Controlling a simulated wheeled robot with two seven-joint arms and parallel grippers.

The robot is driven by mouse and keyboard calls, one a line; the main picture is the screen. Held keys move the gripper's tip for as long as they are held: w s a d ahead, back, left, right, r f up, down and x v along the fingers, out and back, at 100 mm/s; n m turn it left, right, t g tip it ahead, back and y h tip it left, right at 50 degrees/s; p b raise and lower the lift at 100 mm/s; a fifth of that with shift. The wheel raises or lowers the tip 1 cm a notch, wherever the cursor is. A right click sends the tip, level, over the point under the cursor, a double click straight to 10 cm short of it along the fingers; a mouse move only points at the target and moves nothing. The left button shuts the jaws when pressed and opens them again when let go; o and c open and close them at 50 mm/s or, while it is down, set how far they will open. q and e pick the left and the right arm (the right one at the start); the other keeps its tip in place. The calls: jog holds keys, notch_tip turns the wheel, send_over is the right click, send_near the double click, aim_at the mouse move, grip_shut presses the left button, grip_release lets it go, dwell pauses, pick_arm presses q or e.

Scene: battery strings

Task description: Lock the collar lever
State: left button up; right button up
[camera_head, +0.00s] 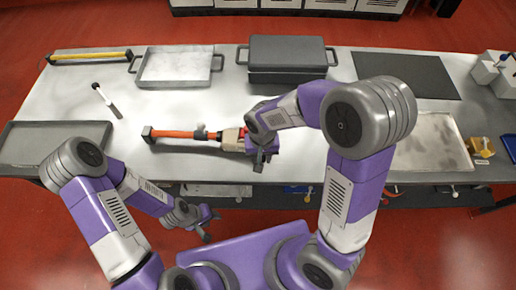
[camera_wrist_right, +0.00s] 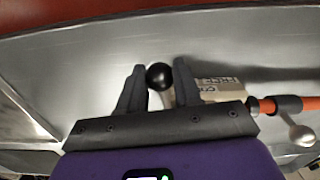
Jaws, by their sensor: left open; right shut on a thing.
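An orange rod (camera_head: 178,134) with a dark block at its left end lies across the middle of the table. At its right end is a pale collar block (camera_head: 232,138) with red parts. In the right wrist view, the collar block (camera_wrist_right: 215,88) carries printed lettering. The collar lever's black ball knob (camera_wrist_right: 159,76) sits between the fingers of my right gripper (camera_wrist_right: 159,70), which is shut on it. In the head view, my right gripper (camera_head: 260,157) hides the lever. My left gripper (camera_head: 207,226) is open and empty, in front of the table's near edge.
A silver ball knob (camera_head: 200,128) stands up from the rod. Behind are a shallow metal tray (camera_head: 176,80) and a dark lidded case (camera_head: 288,75). A white-and-black tool (camera_head: 105,99) lies left; a dark tray (camera_head: 30,143) is at the near left corner.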

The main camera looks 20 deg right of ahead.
jog(key=shift+d+n, duration=0.2)
jog(key=shift+n, duration=0.1)
jog(key=shift+d, duration=0.1)
jog(key=shift+s+d+n, duration=0.1)
jog(key=shift+d+n, duration=0.7)
jog(key=shift+n, duration=0.4)
jog(key=shift+d, duration=0.15)
jog(key=shift+d+n+p, duration=0.15)
jog(key=shift+n+p, duration=0.15)
jog(key=shift+n, duration=0.1)
jog(key=shift+d+n, duration=0.6)
jog(key=shift+n, duration=0.3)
jog(key=shift+w+d, duration=0.1)
jog(key=shift+w, duration=0.1)
